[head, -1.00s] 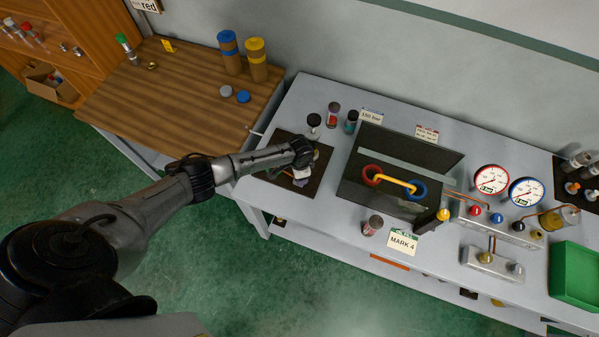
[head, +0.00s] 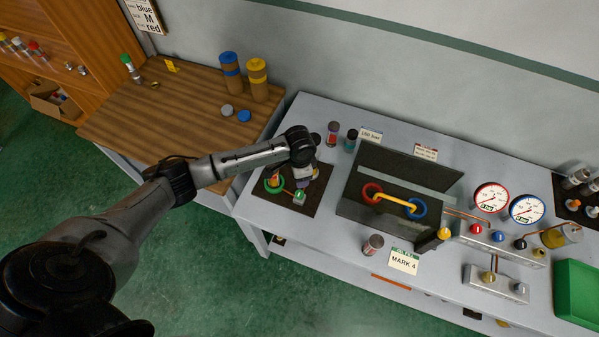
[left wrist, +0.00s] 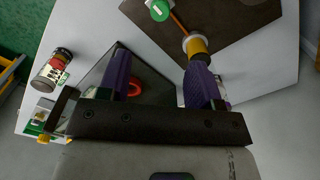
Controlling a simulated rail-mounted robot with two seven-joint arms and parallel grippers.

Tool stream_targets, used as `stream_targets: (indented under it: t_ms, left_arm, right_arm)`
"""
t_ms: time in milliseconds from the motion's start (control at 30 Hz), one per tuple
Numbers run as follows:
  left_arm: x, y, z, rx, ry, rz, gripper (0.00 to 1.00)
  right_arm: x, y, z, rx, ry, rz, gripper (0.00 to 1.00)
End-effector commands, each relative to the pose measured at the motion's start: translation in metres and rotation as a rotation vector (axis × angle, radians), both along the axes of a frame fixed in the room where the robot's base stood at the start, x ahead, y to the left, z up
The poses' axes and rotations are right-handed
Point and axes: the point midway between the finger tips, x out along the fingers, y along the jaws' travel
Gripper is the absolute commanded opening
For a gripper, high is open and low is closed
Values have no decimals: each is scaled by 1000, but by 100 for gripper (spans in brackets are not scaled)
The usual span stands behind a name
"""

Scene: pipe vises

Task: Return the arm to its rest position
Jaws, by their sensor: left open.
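My left arm reaches in from the left in the head view. My left gripper (head: 304,172) is over the dark mat (head: 308,207) at the bench's left end. In the left wrist view its two purple fingers (left wrist: 160,70) are spread, with nothing held between them. A green ring (head: 274,186) and a small green-and-white piece (head: 299,196) show on the mat, beside the gripper. The wrist view shows a green disc (left wrist: 158,10) and an orange rod leading to a yellow-banded cylinder (left wrist: 196,44) near the right-hand finger. My right gripper is not in view.
A dark open case (head: 350,206) holds a red and a blue ring joined by a yellow bar. Jars (head: 333,132) stand behind the mat, another (head: 373,244) in front of the case. Gauges (head: 490,198) and a green bin (head: 577,290) are right. A wooden table (head: 180,125) is left.

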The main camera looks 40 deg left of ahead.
Motion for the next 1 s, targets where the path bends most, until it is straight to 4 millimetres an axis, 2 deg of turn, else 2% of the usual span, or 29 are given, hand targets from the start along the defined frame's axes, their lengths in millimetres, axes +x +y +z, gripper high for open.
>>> stream_targets:
  t_ms: [200,733,833,933,1000]
  left_arm:
    - [0,0,5,1,-1,0,59]
    - [0,0,5,1,-1,6,59]
    - [2,6,5,34,-16,21,59]
    - [10,4,19,96,-93,-3,59]
    - [21,-2,44,137,-197,-28,59]
  right_arm:
    - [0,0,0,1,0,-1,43]
    - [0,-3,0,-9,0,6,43]
    - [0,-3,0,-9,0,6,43]
    - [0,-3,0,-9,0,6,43]
    - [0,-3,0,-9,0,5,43]
